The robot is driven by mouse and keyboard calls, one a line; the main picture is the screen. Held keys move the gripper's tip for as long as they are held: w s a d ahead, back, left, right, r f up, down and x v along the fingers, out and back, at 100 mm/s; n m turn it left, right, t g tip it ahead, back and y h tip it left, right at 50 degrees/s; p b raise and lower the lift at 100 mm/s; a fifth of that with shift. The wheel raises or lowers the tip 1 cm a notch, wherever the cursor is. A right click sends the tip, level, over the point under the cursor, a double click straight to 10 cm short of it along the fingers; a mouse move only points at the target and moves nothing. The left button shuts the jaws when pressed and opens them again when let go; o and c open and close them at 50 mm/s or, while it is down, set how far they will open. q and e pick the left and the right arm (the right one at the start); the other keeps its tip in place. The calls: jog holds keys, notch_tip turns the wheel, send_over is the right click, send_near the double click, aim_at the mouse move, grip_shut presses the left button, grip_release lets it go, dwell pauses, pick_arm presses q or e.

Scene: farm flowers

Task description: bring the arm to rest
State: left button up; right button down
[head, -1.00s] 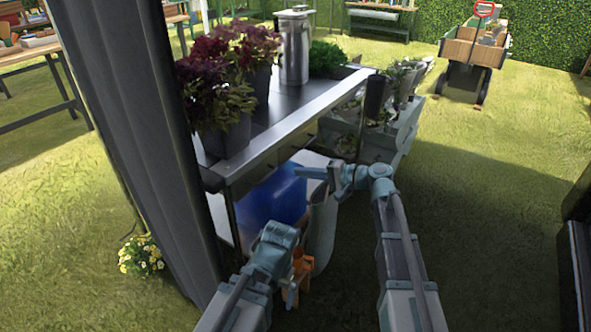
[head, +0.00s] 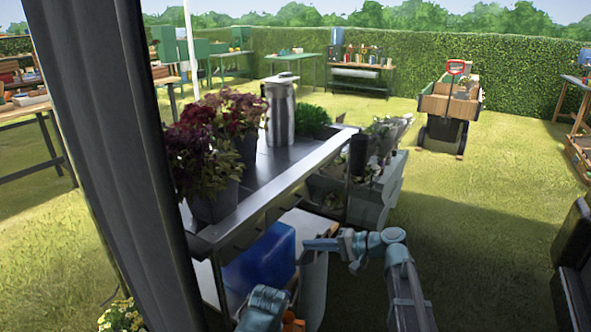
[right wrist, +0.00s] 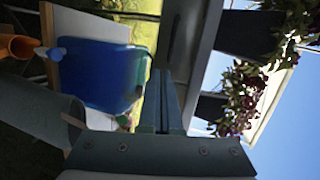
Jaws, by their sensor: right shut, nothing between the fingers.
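My right gripper (head: 322,244) points left in the head view, beside the front right corner of the dark-topped cart (head: 283,190). It is shut with nothing in it. In the right wrist view its closed fingers (right wrist: 167,100) lie together in front of the cart. My left arm (head: 262,310) shows only in part at the bottom of the head view, and its fingers are not visible.
A blue container (head: 262,264) stands on the cart's lower shelf. Dark red potted plants (head: 210,150) and a metal canister (head: 281,110) stand on top. A dark post (head: 110,150) blocks the left. Open grass (head: 480,220) lies to the right.

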jog(key=s+a+f+n+g+h, duration=0.3)
jog(key=s+a+f, duration=0.3)
jog(key=s, duration=0.2)
jog(key=s+d+f+n+g+h, duration=0.2)
jog(key=s+f+h, duration=0.35)
jog(key=s, duration=0.25)
jog(key=s+d+f+n+g+h, duration=0.1)
jog(key=s+d+f+n+h, duration=0.2)
jog(key=s+h, duration=0.4)
notch_tip(320, 180, up, 26)
jog(key=s+p, duration=0.1)
jog(key=p, duration=2.7)
jog(key=shift+s+a+r, duration=0.15)
jog(key=shift+a+r, duration=0.1)
jog(key=shift+a, duration=0.05)
jog(key=shift+y, duration=0.25)
